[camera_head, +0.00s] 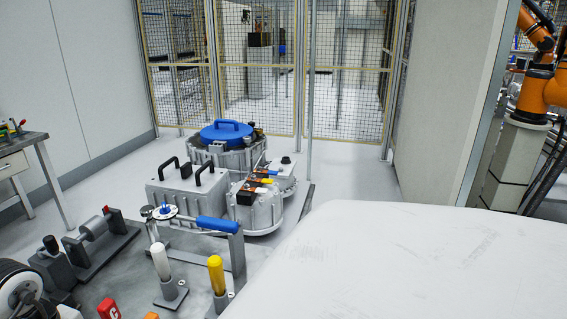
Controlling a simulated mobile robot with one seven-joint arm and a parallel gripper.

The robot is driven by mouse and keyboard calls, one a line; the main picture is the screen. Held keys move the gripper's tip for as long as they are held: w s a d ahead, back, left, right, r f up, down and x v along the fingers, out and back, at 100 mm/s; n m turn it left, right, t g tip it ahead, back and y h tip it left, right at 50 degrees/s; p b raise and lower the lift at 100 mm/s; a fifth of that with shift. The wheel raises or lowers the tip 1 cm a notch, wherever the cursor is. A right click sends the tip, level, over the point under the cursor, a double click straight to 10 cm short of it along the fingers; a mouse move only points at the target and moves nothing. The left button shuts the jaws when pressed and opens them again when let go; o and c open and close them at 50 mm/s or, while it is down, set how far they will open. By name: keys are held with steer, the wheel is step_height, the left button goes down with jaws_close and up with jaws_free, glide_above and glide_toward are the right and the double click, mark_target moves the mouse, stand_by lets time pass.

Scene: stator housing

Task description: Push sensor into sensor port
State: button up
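A round metal housing with a blue handled lid (226,131) stands on the floor platform. In front of it to the right is a second metal housing (256,212) with black, orange and yellow parts on top. A white-topped rod (160,262) and a yellow-topped rod (216,274) stand upright in grey holders at the front. A blue handle (217,224) lies across a grey bracket. I cannot tell which part is the sensor or where its port is. My gripper is out of view.
A grey box with two black handles (187,190) stands left of the housings. A grey fixture (98,240) and a workbench (18,150) are at the left. A large pale surface fills the lower right. Mesh fencing (260,85) closes the back; an orange robot (540,90) stands far right.

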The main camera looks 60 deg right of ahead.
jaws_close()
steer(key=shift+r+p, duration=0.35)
steer(key=shift+p, duration=0.05)
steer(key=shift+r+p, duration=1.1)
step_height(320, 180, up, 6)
steer(key=p, duration=0.6)
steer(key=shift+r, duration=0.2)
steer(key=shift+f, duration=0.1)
